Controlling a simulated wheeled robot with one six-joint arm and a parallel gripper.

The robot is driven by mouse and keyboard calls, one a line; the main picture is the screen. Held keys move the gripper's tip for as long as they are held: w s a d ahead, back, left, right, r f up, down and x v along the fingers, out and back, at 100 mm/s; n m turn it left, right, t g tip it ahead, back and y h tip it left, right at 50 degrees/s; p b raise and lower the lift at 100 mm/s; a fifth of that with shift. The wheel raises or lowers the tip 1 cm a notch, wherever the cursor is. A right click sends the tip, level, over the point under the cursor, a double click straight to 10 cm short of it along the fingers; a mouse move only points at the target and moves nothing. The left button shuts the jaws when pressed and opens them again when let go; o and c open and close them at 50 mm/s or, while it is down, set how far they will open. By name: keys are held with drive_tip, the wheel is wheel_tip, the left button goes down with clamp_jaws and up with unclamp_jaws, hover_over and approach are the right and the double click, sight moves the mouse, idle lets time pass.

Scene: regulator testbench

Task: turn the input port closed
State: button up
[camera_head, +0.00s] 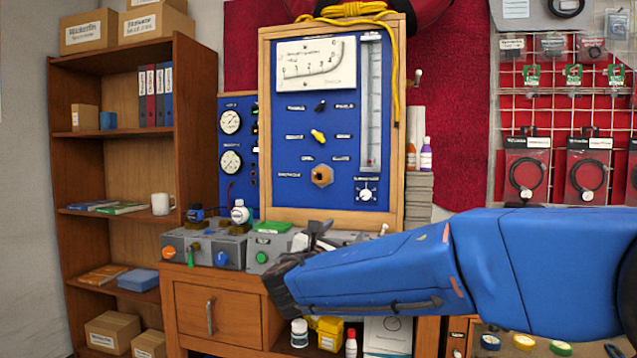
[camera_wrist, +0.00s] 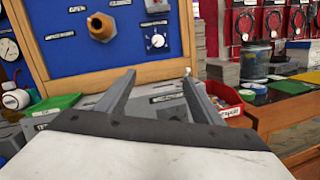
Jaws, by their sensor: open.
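The blue panel (camera_head: 290,205) in a wooden frame carries a black knob (camera_head: 320,105), a yellow knob (camera_head: 318,135), a brass hex fitting (camera_head: 322,176) and a white dial (camera_head: 367,189). The small labels are too blurred to tell which part is the input port. The brass fitting (camera_wrist: 101,27) and dial (camera_wrist: 157,41) also show in the wrist view. My gripper (camera_head: 312,238) is low in front of the panel, over the grey boxes. In the wrist view my gripper (camera_wrist: 159,76) is open, with nothing between its fingers, below the fitting and dial.
Grey boxes with knobs (camera_head: 228,248) stand on the bench left of my gripper. A red bin (camera_wrist: 222,98) and a glass jar (camera_wrist: 256,60) stand at right in the wrist view. A bookshelf (camera_head: 130,170) stands at left.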

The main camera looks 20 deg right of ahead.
sight(319, 180)
drive_tip(key=w+a+r+n+t+y, duration=0.1)
drive_tip(key=w+a+r+n+t, duration=0.45)
drive_tip(key=a, duration=0.35)
drive_tip(key=shift+g, duration=0.25)
drive_tip(key=x, duration=1.7)
drive_tip(key=shift+d+f, duration=0.25)
drive_tip(key=shift+f, duration=0.05)
drive_tip(key=c, duration=1)
